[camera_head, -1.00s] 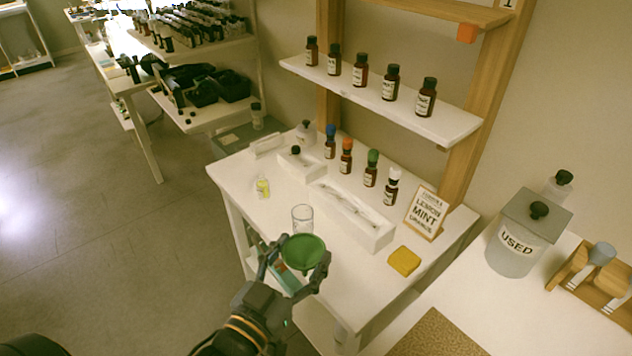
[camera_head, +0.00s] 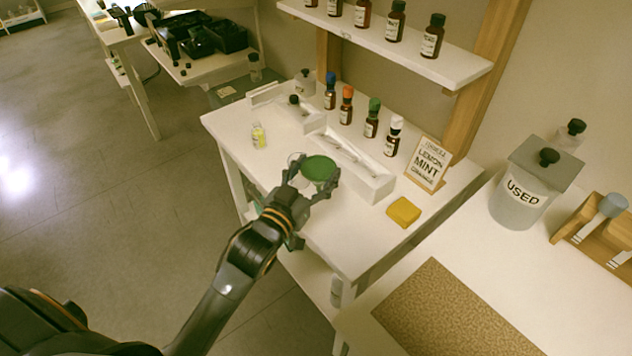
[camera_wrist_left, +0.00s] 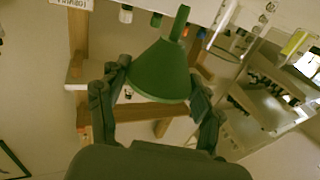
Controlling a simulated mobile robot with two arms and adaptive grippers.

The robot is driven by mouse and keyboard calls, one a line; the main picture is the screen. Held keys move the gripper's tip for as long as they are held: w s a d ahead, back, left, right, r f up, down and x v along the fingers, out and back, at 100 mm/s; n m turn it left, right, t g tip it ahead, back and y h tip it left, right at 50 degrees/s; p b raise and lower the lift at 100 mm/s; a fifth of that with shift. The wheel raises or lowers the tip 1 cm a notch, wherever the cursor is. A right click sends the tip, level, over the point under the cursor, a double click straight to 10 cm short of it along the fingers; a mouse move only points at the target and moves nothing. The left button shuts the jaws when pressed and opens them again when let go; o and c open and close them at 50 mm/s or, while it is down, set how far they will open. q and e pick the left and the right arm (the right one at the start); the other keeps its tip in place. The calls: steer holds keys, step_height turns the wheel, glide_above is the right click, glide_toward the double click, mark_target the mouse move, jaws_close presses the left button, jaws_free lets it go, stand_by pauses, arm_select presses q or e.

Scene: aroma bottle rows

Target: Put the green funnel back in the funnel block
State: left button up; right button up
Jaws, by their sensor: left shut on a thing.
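My left gripper (camera_head: 313,176) is shut on the green funnel (camera_head: 321,167) and holds it wide mouth up over the front of the white table. In the left wrist view the funnel (camera_wrist_left: 160,70) sits between the two fingers, its narrow spout pointing to the picture's top. A clear glass (camera_head: 296,158) shows just behind the funnel, partly hidden by it and the fingers. A wooden block (camera_head: 590,240) with a grey-blue piece on top stands at the right edge; it may be the funnel block, but I cannot tell for sure. My right gripper is not in view.
A long white tray (camera_head: 376,190), capped bottles (camera_head: 372,118), a LEMON MINT sign (camera_head: 429,164) and a yellow sponge (camera_head: 403,212) stand on the white table. A grey USED bin (camera_head: 524,190) and a brown mat (camera_head: 450,310) are on the right counter. A bottle shelf hangs above.

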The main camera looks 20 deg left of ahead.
mark_target(315, 184)
arm_select(q)
steer(key=shift+w+f, duration=0.15)
steer(key=shift+f, duration=0.85)
steer(key=shift+w+f, duration=0.1)
steer(key=shift+f, duration=0.85)
steer(key=o, duration=0.9)
steer(key=shift+r, duration=0.1)
